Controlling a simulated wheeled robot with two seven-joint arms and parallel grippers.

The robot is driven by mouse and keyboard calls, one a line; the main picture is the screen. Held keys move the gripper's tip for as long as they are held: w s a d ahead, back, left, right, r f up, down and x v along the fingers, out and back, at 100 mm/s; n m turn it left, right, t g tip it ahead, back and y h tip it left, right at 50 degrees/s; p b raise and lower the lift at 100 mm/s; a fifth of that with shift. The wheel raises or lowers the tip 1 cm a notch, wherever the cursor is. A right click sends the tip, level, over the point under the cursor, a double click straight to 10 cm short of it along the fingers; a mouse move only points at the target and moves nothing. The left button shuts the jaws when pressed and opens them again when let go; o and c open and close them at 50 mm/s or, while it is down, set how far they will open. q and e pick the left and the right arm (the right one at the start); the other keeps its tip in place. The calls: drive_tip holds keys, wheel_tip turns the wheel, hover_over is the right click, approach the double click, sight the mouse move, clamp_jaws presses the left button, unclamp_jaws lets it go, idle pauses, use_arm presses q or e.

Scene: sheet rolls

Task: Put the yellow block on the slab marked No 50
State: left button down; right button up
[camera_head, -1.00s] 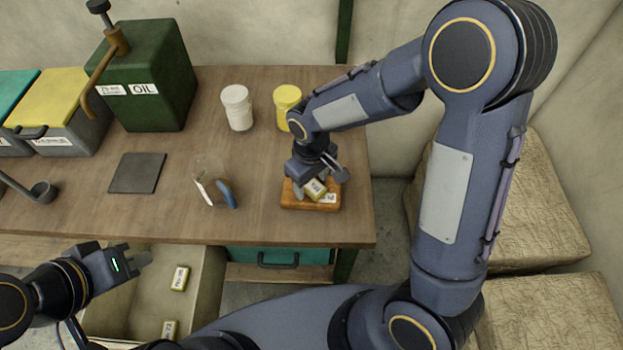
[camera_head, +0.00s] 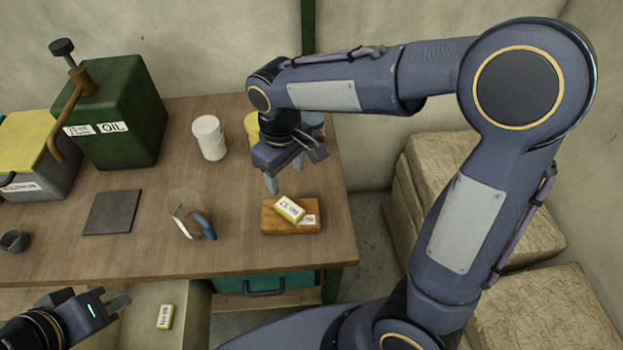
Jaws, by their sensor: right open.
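The yellow block (camera_head: 289,208) has a white label and lies aslant on top of the orange-brown slab (camera_head: 275,226) near the right end of the table. The slab's own label is partly covered, so its number cannot be read. My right gripper (camera_head: 284,183) is open and empty, just above and behind the block, apart from it. My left gripper (camera_head: 122,301) is at the lower left, over the edge of an open drawer. Its fingers look close together, and whether they are open is unclear.
Another yellow block (camera_head: 165,316) lies in the open drawer (camera_head: 143,324). On the table (camera_head: 240,257) are a white jar (camera_head: 209,138), a green oil can (camera_head: 112,124), a dark plate (camera_head: 113,211) and a clear item with a blue part (camera_head: 205,225). Sacks (camera_head: 538,310) stand at right.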

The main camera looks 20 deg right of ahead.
drive_tip(key=s+d+r+m+t+y, duration=0.1)
drive_tip(key=s+d+m+t+y, duration=0.1)
drive_tip(key=s, duration=0.6)
drive_tip(key=s+d+r+m+t+y, duration=0.1)
drive_tip(key=s+d+r+m+t, duration=0.1)
drive_tip(key=s+d+m, duration=0.3)
drive_tip(key=s+d+t, duration=0.1)
drive_tip(key=s+d, duration=0.1)
drive_tip(key=s, duration=0.1)
drive_tip(key=shift+s+r+m+t+y, duration=0.25)
drive_tip(key=shift+m+t+y, duration=0.05)
drive_tip(key=shift+y, duration=0.1)
